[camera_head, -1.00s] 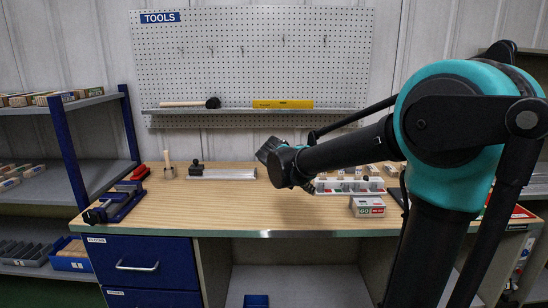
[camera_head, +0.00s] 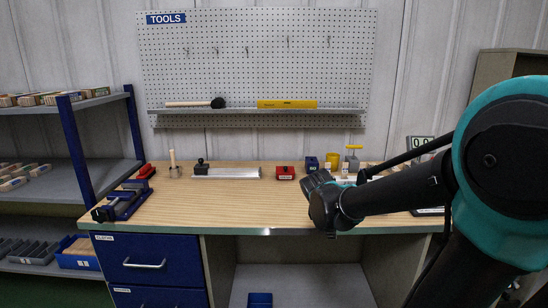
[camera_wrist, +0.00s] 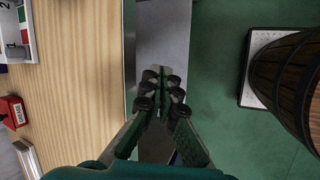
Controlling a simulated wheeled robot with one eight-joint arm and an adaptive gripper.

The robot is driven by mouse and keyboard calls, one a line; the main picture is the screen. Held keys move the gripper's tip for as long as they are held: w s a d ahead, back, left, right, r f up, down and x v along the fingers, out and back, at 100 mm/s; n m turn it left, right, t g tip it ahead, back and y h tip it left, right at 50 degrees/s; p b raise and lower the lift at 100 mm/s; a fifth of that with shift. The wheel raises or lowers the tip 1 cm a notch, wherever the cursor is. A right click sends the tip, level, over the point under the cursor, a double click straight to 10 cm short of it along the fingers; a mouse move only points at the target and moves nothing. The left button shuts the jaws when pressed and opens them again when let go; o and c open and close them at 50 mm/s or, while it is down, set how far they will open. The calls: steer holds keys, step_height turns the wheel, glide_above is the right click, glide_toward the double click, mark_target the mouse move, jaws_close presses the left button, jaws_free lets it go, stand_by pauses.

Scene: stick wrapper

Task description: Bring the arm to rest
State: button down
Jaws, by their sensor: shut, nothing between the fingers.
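My arm (camera_head: 400,192) comes in from the right in the head view, its end low over the front edge of the workbench. My gripper points down and its fingertips are not clear there. In the wrist view my gripper (camera_wrist: 162,88) has its fingers close together, empty, with no object touching them. Below it are the bench's front edge and a grey surface, with green floor to the right.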

steer(key=s+f+m+y, duration=0.3)
steer(key=s+f+m, duration=0.6)
steer(key=s+m, duration=0.4)
steer(key=shift+s+d+f+m+y, duration=0.3)
steer(key=shift+s+f+m, duration=0.1)
steer(key=shift+m, duration=0.6)
steer(key=shift+w, duration=0.1)
